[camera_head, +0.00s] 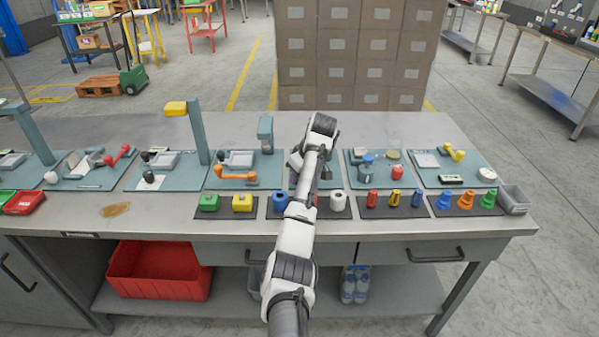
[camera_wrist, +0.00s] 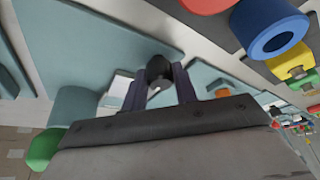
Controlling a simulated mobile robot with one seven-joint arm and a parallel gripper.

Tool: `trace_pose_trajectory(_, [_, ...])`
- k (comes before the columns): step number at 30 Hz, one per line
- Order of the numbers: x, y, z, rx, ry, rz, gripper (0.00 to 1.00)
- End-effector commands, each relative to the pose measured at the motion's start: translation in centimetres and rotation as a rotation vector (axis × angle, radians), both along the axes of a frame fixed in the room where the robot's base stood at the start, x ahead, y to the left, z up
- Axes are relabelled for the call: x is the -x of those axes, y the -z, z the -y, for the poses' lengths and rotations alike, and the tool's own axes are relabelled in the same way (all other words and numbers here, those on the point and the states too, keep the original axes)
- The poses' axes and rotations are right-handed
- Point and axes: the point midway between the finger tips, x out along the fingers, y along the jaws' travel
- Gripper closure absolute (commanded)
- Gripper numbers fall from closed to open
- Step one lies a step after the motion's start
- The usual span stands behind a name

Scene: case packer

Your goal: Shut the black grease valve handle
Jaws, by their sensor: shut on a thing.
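In the wrist view a black, rounded knob-like part (camera_wrist: 160,72), apparently the black grease valve handle, sits between the two dark fingers of my gripper (camera_wrist: 160,86). The fingers are shut on it from both sides. A small pale piece shows just beneath the knob. The rest of the valve is hidden by the fingers and the gripper body. In the head view my arm reaches over the middle teal panel and covers the handle and most of the gripper, so the handle's angle cannot be told there.
A teal post (camera_head: 265,134) and an orange handle (camera_head: 235,175) stand left of my arm. Black mats with coloured parts, such as a yellow block (camera_head: 242,202) and white ring (camera_head: 338,200), line the front.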

Motion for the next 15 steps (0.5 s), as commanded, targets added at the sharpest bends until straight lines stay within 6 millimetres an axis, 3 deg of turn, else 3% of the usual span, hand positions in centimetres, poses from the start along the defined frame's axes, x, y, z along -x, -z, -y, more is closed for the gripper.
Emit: trace_pose_trajectory(15, [-0.04,-0.06,-0.02,-0.001,-0.037,0.001,0.94])
